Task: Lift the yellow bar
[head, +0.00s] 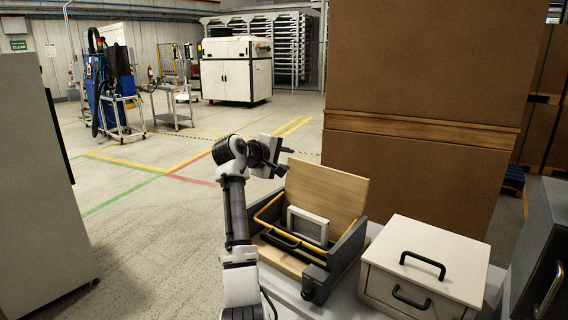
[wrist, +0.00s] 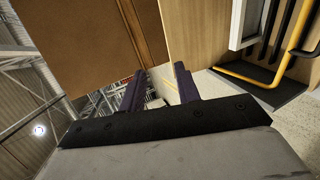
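A yellow bar (head: 266,211) runs around the inside of an open wooden-lidded box (head: 330,187) with dark sides on the white-topped table. In the wrist view the yellow bar (wrist: 291,52) is bent and shows at the upper right, beside dark strips. My gripper (head: 283,160) is above and behind the box's left side, near the raised lid, and apart from the bar. In the wrist view its two dark fingers (wrist: 160,88) stand apart with nothing between them.
A white-framed panel (head: 308,226) stands inside the box, with a black handle near it. A cream case (head: 425,265) with black handles stands right of the box. Large brown cartons (head: 420,130) rise behind.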

